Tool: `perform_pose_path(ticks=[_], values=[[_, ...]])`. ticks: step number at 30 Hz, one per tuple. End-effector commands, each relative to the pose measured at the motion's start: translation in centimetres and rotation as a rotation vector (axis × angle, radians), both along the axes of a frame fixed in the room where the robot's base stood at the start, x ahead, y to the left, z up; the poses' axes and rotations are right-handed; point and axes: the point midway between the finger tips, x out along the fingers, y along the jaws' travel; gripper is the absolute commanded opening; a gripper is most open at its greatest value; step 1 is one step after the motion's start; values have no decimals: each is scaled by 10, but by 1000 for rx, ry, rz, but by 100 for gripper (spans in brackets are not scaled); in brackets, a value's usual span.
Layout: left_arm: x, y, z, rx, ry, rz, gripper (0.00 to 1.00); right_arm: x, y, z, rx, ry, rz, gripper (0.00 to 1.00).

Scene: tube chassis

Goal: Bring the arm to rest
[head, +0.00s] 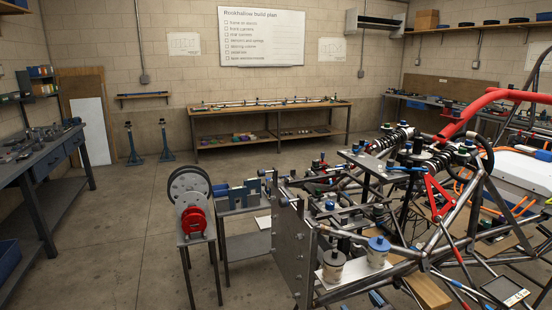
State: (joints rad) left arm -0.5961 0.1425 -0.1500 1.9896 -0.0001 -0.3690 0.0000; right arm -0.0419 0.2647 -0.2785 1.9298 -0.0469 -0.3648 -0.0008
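Neither of my arms nor grippers shows in the head view. The tube chassis (437,240) fills the right half of the view, with bare metal tubes, red-painted parts and coil-over shocks (392,141). A flat metal plate (290,245) with holes stands upright at its near left end.
A grey stand with a red round part (194,221) and a small table with a blue vise (237,194) stand left of the chassis. A workbench (45,160) lines the left wall; a long wooden bench (270,109) stands at the back. Concrete floor (125,225) between is clear.

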Motion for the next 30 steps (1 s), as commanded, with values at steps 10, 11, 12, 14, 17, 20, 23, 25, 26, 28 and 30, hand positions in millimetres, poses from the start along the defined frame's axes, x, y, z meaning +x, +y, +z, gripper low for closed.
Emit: perform_pose_path(ticks=[10,11,12,14,17,20,23,25,26,28,30], values=[[-1,0,0,0,2,0,0,-123,-70,-105,125,266,-219,63],[-2,0,0,1,2,1,0,-135,-74,-113,128,288,-236,63],[-2,0,-1,0,3,2,0,-150,-78,-124,131,319,-255,63],[-3,1,-1,0,5,2,0,-170,-83,-139,134,359,-277,63],[-5,1,-2,0,8,3,0,-197,-86,-155,137,410,-299,63],[-5,1,-2,1,10,3,0,-212,-88,-164,135,439,-310,63],[-5,1,-2,0,9,3,0,-217,-89,-166,134,449,-314,63],[-5,1,-2,0,9,3,0,-217,-89,-166,134,449,-314,63],[-5,1,-2,0,9,3,0,-217,-89,-166,134,449,-314,63],[-5,1,-2,0,9,3,0,-217,-89,-166,134,449,-314,63],[-5,1,-2,0,9,3,0,-217,-89,-166,134,449,-314,63]])
